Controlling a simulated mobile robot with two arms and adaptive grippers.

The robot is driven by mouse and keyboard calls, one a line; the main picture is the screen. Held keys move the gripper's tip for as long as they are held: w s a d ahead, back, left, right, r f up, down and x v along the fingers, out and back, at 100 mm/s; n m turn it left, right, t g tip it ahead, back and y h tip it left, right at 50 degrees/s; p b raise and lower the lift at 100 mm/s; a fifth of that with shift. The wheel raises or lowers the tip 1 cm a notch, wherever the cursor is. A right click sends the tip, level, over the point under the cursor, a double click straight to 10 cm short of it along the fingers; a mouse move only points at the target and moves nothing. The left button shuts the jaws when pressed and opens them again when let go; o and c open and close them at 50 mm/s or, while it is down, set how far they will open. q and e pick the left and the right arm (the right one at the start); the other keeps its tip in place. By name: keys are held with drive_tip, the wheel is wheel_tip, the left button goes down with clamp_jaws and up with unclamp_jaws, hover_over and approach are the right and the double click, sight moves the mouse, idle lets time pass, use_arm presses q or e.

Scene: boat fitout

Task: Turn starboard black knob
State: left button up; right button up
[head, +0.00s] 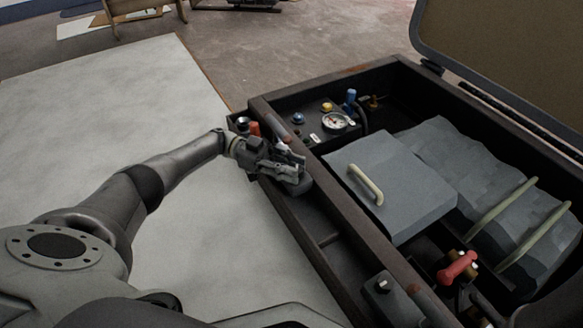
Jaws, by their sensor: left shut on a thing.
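My left gripper (290,168) reaches in from the left to the long side of the dark open compartment. It is shut at the top of a small dark box (296,187) in the narrow side channel. The black knob there is mostly hidden by the fingers, so its angle cannot be told. A similar dark box with a black knob (382,286) and a pale mark stands nearer to me in the same channel, apart from the gripper. My right gripper is not in view.
The compartment rim (345,232) runs beside the gripper. Inside are a round gauge (335,122), a blue valve handle (351,97), a grey lid with a pale handle (366,184) and a red lever (457,267). An orange-red part (255,129) sits close behind the gripper.

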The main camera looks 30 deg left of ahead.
use_arm(q)
drive_tip(key=o, duration=1)
drive_tip(key=shift+o, duration=0.2)
drive_tip(key=shift+s+n+t, duration=0.1)
drive_tip(key=shift+n+t, duration=0.3)
drive_tip(key=shift+t, duration=0.2)
